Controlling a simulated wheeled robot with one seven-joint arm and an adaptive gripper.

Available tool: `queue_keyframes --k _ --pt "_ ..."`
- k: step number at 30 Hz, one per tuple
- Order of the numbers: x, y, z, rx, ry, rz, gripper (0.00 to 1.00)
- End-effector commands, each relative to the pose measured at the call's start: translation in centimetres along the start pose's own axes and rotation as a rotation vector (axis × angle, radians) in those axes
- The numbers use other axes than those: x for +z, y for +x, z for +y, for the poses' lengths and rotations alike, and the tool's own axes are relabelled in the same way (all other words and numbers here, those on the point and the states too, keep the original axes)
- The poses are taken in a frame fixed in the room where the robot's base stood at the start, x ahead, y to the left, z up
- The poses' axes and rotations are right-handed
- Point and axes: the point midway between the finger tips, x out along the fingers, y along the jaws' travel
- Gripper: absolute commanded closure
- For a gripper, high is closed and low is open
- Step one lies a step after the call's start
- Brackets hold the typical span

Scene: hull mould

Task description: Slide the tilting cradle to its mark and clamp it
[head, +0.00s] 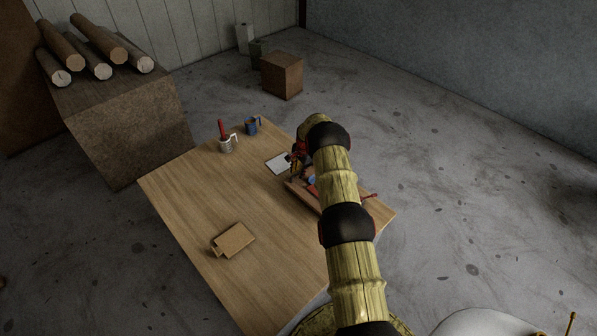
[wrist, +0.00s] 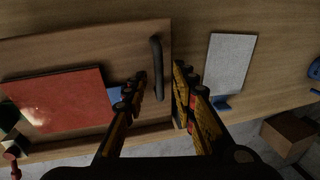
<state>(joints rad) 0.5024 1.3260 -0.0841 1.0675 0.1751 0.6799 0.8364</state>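A wooden board (wrist: 60,48), seemingly the cradle or its base, shows in the wrist view with a red plate (wrist: 58,98) on it. A black bar handle (wrist: 157,65) stands near its right edge. My gripper (wrist: 161,75) is open, one finger on each side of the handle's lower part; I cannot tell if either touches it. A blue piece (wrist: 115,95) shows partly behind the left finger. A red knob (wrist: 12,155) is at the lower left. In the head view my arm partly hides the board (head: 302,194) and gripper (head: 298,155). No clear mark or clamp can be made out.
A pale sheet (wrist: 229,63) lies right of the board. A mug with a red item (head: 226,144) and a blue mug (head: 251,126) stand at the table's far edge. A small brown block (head: 233,240) lies nearer. The table (head: 190,190) is clear at left.

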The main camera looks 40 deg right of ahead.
Motion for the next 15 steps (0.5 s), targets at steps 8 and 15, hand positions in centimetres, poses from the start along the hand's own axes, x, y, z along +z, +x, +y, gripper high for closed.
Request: queue_keyframes --k 8,15 --pt "0.01 -0.01 0.01 0.0 0.0 0.0 0.81" --pt "0.0 -0.02 0.02 0.0 0.0 0.0 0.95"
